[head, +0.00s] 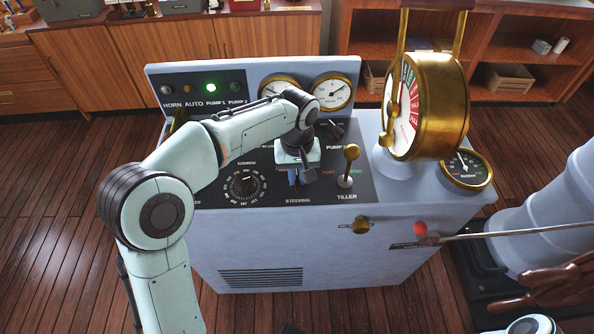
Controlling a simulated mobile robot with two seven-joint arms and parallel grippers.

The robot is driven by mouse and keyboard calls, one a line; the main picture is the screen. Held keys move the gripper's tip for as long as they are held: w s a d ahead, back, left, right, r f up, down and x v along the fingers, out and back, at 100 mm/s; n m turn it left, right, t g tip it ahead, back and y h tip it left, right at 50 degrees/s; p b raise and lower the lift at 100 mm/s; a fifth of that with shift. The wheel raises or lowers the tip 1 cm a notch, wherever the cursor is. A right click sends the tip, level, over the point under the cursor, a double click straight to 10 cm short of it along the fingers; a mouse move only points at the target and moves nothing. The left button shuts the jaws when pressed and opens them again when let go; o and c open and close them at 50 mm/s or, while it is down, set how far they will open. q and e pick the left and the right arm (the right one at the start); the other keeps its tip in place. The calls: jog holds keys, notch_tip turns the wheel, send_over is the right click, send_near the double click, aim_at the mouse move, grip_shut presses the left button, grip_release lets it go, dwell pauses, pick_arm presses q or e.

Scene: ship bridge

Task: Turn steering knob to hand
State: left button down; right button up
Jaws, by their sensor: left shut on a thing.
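The steering knob's place is on the black panel of the grey console, just above the "STEERING" label (298,201). My left gripper (294,180) points down there and is shut on the steering knob. The gripper and wrist hide the knob almost wholly, so its pointer and the position marks around it cannot be read. My left arm comes in from the lower left and reaches over the panel. My right gripper is not in view.
A tiller lever (349,165) with a brass ball stands close right of the gripper. A course dial (244,187) lies to its left. A large brass telegraph (428,105) rises at the right, with a rudder gauge (466,168) beside it. A green lamp (211,87) glows.

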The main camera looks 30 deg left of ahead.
aim_at(297, 176)
pick_arm(q)
jog(key=n+p, duration=0.1)
jog(key=n, duration=0.4)
jog(key=shift+n, duration=0.3)
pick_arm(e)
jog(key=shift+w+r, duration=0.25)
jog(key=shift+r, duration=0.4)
pick_arm(q)
jog(key=c, duration=1.1)
grip_release()
jog(key=shift+c, duration=0.2)
notch_tip(297, 176, up, 13)
jog(key=p, duration=0.2)
jog(key=shift+r+p, duration=0.2)
jog(key=shift+p, duration=0.2)
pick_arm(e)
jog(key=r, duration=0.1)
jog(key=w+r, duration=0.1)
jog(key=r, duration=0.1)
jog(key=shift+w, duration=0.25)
pick_arm(q)
jog(key=shift+f, duration=0.1)
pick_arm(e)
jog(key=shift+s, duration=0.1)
